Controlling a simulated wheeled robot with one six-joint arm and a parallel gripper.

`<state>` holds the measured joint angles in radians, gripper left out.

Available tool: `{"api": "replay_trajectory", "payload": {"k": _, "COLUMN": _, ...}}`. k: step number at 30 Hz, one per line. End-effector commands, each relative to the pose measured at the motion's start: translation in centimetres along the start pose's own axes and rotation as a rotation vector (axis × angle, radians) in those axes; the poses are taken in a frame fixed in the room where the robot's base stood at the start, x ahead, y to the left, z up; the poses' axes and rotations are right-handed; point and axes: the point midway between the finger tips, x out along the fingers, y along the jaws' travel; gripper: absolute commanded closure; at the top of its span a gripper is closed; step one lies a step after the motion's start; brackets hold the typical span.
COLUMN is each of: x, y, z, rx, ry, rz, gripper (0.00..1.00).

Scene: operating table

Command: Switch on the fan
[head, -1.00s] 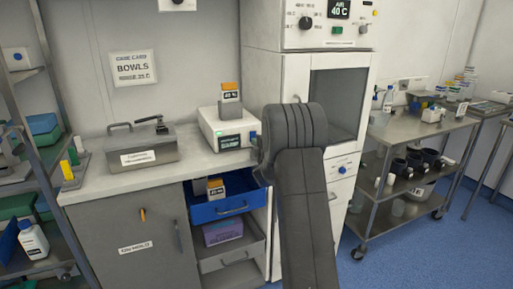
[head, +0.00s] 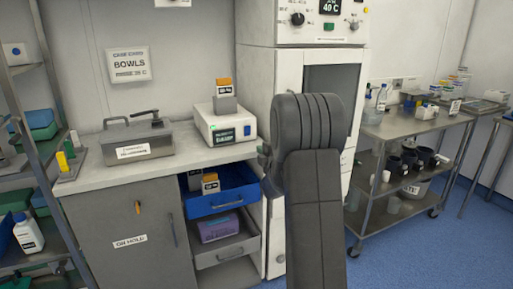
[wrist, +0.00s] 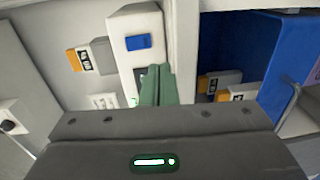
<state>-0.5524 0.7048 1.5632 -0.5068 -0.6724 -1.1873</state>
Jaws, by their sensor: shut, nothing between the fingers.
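No thing in view is plainly a fan. A tall white cabinet (head: 289,85) carries a panel with a 40 C display (head: 331,6), a black knob (head: 298,19) and a green button (head: 329,27). A white box (head: 222,123) with a small lit display stands on the counter; the wrist view shows a white box (wrist: 123,25) with a blue rectangular part (wrist: 139,41). My gripper (wrist: 158,70) is shut and empty, its tips just by that box; contact cannot be told. In the head view my arm hides the gripper.
The blue drawer (head: 217,206) under the counter stands open with small boxes inside. A metal lidded container (head: 130,136) sits on the counter (head: 88,182). A steel trolley (head: 415,126) stands to the right, a shelf rack (head: 42,150) to the left.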

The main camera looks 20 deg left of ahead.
Motion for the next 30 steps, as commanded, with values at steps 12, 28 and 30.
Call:
{"api": "replay_trajectory", "payload": {"k": 12, "x": -3.6, "y": -0.8, "z": 0.0, "rx": -0.001, "ry": 0.0, "rz": 0.0, "gripper": 1.0}}
{"api": "replay_trajectory", "payload": {"k": 28, "x": -3.6, "y": -0.7, "z": 0.1, "rx": 0.004, "ry": -0.002, "rz": 0.0, "gripper": 1.0}}
{"api": "replay_trajectory", "payload": {"k": 30, "x": -3.8, "y": -0.5, "z": 0.2, "rx": 0.012, "ry": -0.006, "rz": 0.001, "gripper": 1.0}}
